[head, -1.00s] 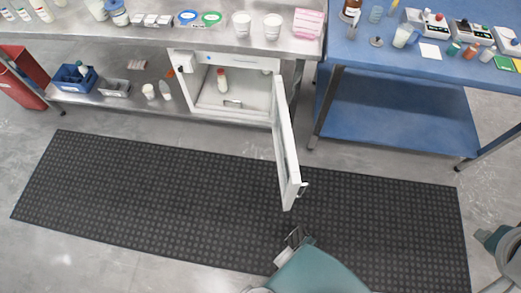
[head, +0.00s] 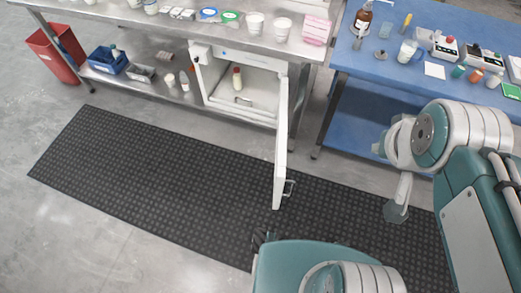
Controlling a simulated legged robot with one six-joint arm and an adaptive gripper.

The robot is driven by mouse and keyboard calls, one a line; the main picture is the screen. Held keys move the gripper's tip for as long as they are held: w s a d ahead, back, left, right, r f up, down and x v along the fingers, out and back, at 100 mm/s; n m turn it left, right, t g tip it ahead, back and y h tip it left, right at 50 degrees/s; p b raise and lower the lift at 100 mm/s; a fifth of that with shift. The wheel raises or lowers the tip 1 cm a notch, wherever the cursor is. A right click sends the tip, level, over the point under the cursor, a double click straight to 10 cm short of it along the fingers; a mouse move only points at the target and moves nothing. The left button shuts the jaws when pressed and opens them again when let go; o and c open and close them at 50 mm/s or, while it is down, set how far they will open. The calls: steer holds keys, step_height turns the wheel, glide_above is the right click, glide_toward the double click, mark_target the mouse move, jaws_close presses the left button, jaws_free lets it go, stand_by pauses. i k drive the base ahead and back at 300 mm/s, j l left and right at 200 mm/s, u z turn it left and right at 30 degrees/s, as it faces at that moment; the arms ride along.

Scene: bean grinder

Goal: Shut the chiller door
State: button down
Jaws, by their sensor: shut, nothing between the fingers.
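The chiller (head: 244,88) is a white box under the steel bench, its front open. Its white door (head: 281,140) is hinged at the right side and stands wide open toward me, seen nearly edge-on. The door's metal handle (head: 289,187) is near the free end, on the right face. My gripper (head: 266,239) is low in the view, dark and mostly hidden by a teal arm part of mine. It looks apart from the door, below its free end. It is shut and empty; its fingertips show poorly.
A bottle with a red cap (head: 238,79) stands inside the chiller. The steel bench (head: 190,30) carries tubs and dishes. A blue table (head: 350,122) stands at the right. A dark floor mat (head: 150,170) lies clear left of the door. Parts of my body fill the right.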

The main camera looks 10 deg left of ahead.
mark_target(281, 139)
steer(key=i+l+u, duration=0.1)
steer(key=l+u, duration=1.1)
steer(key=k, duration=0.5)
steer(key=i+j+z, duration=0.25)
steer(key=i, duration=0.25)
